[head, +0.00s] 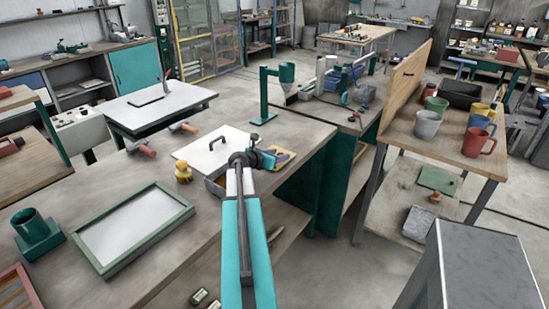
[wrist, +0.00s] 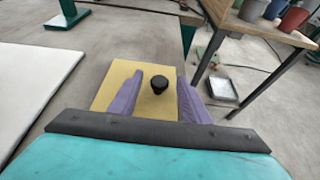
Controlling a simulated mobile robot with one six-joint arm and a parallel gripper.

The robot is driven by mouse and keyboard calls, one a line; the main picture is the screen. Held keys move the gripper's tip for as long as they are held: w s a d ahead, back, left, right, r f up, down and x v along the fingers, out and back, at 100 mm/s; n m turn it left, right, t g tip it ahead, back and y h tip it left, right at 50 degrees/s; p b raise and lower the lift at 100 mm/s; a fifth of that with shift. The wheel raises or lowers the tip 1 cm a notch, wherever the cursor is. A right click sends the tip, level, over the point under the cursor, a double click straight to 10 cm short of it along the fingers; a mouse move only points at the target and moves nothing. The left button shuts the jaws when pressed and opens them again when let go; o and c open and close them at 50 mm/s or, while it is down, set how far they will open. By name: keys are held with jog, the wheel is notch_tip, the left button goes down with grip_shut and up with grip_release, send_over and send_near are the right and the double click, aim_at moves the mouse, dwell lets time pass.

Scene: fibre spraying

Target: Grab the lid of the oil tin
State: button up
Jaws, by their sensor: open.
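The oil tin shows in the wrist view as a yellow square top (wrist: 112,86) with a round black lid (wrist: 158,84) near its middle. In the head view a part of the yellow tin (head: 285,155) shows beyond the end of my arm, near the edge of the workbench. My gripper (wrist: 160,80) is open, with one purple finger on each side of the lid. Gaps show between the lid and both fingers. The height of the fingertips against the lid is hard to tell. The lid is not clear in the head view, where my gripper (head: 267,158) partly covers the tin.
A white board with a handle (head: 213,145) lies left of my gripper on the workbench. A green stand (head: 265,100) stands behind. A green-framed tray (head: 130,226) lies front left. A wooden table with mugs (head: 428,123) stands right, across a floor gap.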

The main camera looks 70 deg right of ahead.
jog(key=shift+d, duration=0.1)
dwell(0.5)
grip_shut()
jog(key=shift+r, duration=0.1)
jog(key=shift+r+b, duration=0.5)
jog(key=shift+r, duration=0.9)
jog(key=s+a+r+b, duration=0.1)
jog(key=s+a+b, duration=0.3)
jog(key=s+a, duration=0.2)
jog(key=a, duration=0.2)
jog(key=shift+s+a+b, duration=0.3)
jog(key=shift+s+a, duration=0.05)
jog(key=b, duration=0.6)
jog(key=shift+s+a+r, duration=0.1)
jog(key=shift+s+a, duration=0.3)
jog(key=b, duration=0.3)
jog(key=shift+s+a, duration=0.2)
jog(key=shift+a, duration=0.2)
